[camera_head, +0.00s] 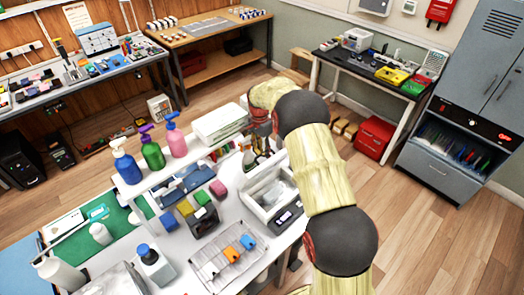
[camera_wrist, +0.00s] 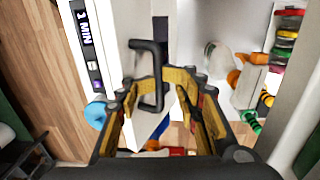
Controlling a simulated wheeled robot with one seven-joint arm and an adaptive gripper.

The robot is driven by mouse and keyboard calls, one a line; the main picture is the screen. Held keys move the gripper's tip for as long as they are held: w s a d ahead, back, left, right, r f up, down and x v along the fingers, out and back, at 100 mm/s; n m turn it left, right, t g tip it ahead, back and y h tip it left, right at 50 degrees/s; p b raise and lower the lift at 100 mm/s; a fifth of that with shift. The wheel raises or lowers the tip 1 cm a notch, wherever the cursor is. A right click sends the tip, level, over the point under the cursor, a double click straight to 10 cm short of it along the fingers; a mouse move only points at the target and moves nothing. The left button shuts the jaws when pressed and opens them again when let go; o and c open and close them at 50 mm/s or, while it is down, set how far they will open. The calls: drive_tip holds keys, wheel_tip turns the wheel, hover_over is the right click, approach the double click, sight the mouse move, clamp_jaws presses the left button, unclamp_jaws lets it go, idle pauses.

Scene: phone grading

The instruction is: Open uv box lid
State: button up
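The UV box is a white box (camera_head: 258,208) at the right end of the white bench in the head view. Pale contents show in its top, and a dark panel is on its front. The head view largely hides my gripper behind my arm.
Spray bottles (camera_head: 152,150) and a white stack (camera_head: 220,122) stand on a raised shelf near the box. Wooden floor (camera_head: 420,235) is clear at right. Colored items (camera_wrist: 287,35) are at right in the wrist view.

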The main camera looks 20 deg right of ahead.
drive_tip(key=shift+w+r, duration=0.1)
drive_tip(key=shift+r, duration=0.15)
drive_tip(key=shift+r, duration=0.25)
wheel_tip(320, 180, up, 11)
drive_tip(key=shift+w+a+r, duration=0.15)
drive_tip(key=shift+w, duration=0.25)
drive_tip(key=shift+c, duration=0.4)
